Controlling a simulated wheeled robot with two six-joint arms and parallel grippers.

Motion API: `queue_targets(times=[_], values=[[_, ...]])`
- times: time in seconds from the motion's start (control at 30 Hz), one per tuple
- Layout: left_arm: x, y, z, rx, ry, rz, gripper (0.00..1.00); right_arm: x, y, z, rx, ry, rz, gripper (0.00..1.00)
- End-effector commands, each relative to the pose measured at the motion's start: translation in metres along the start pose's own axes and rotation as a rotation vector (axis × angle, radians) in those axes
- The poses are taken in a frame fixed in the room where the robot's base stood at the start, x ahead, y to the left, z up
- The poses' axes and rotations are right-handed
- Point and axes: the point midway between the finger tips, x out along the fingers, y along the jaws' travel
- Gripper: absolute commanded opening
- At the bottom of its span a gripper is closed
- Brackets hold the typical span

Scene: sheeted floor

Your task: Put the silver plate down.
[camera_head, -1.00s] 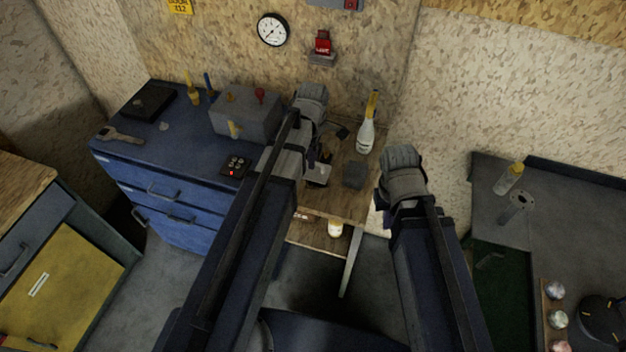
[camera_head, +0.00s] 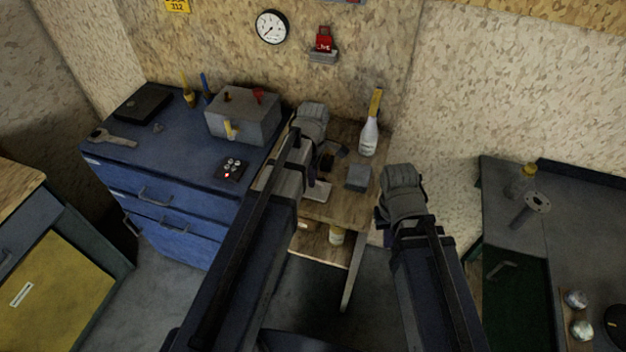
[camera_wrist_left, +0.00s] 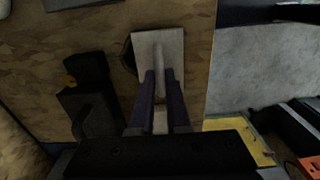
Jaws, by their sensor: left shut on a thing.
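The silver plate (camera_wrist_left: 148,50) is a flat pale rectangle between the purple fingers of my left gripper (camera_wrist_left: 163,90) in the left wrist view. The gripper is shut on it, over the wooden table (camera_wrist_left: 195,60). In the head view the plate (camera_head: 318,191) shows as a small pale piece beside my left gripper (camera_head: 312,184), low over the table top (camera_head: 345,211). I cannot tell whether it touches the wood. My right gripper (camera_head: 382,220) hangs right of the table; its fingertips are mostly hidden behind the arm.
A grey block (camera_head: 357,177) and a white bottle (camera_head: 369,137) stand on the table, right of the plate. A dark tool (camera_wrist_left: 90,105) lies left of it in the wrist view. A blue cabinet (camera_head: 165,205) with a grey box (camera_head: 243,116) adjoins at left.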

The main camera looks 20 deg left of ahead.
Motion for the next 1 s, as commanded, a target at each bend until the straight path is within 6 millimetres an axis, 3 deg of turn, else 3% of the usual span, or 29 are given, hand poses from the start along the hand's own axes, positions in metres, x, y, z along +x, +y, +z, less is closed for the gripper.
queue_targets(times=[0.23,0.27,0.53,1.0], values=[[0.003,0.0,0.0,0.0,0.0,0.0,0.0,0.003,0.0,0.0,0.0,0.0,0.0,0.0],[0.003,0.0,0.0,0.0,0.0,0.0,0.15,0.003,0.0,0.0,0.0,0.0,0.0,0.0],[0.002,0.0,0.0,0.0,0.0,0.0,0.44,0.002,0.0,0.0,0.0,0.0,0.0,0.0],[-0.008,0.0,0.0,0.0,0.0,0.0,0.44,-0.008,0.001,0.001,0.0,0.0,0.0,0.0]])
